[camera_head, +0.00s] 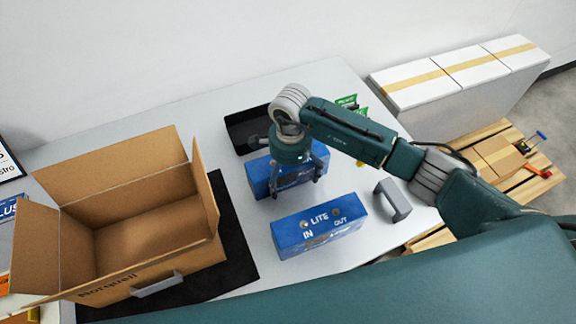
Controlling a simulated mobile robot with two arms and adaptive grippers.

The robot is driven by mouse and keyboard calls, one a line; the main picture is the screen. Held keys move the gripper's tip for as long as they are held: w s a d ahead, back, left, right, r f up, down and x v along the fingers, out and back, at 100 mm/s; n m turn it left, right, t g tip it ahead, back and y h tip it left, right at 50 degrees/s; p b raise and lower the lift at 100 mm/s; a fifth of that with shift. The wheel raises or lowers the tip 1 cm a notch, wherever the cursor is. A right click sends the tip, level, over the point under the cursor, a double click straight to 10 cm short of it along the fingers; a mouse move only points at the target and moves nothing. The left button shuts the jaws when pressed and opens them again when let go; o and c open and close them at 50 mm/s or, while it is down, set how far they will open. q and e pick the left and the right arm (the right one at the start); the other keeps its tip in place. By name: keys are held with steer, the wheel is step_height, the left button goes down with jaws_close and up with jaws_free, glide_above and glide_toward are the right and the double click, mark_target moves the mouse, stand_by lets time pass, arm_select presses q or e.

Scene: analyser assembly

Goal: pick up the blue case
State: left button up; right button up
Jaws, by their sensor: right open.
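Two blue cases are on the light grey table. The nearer blue case (320,232) has white "LITE", "IN" and "OUT" lettering and two round ports on its upper side. The farther blue case (258,179) lies just behind it, partly hidden by my right gripper. My right gripper (296,187) is open and points down over the farther case, with its fingers apart at the case. I cannot tell whether the fingers touch it. My left gripper is not in view.
An open cardboard box (150,225) stands on a black mat (236,262) at the left. A black tray (243,130) lies behind the cases. A grey handle-shaped part (393,202) and green packets (347,101) are to the right. White boxes (450,77) stand beyond the table.

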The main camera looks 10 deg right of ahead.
steer(key=c, duration=2)
steer(key=shift+w+r, duration=0.1)
steer(key=shift+w, duration=0.05)
steer(key=shift+c, duration=0.4)
steer(key=shift+r, duration=0.15)
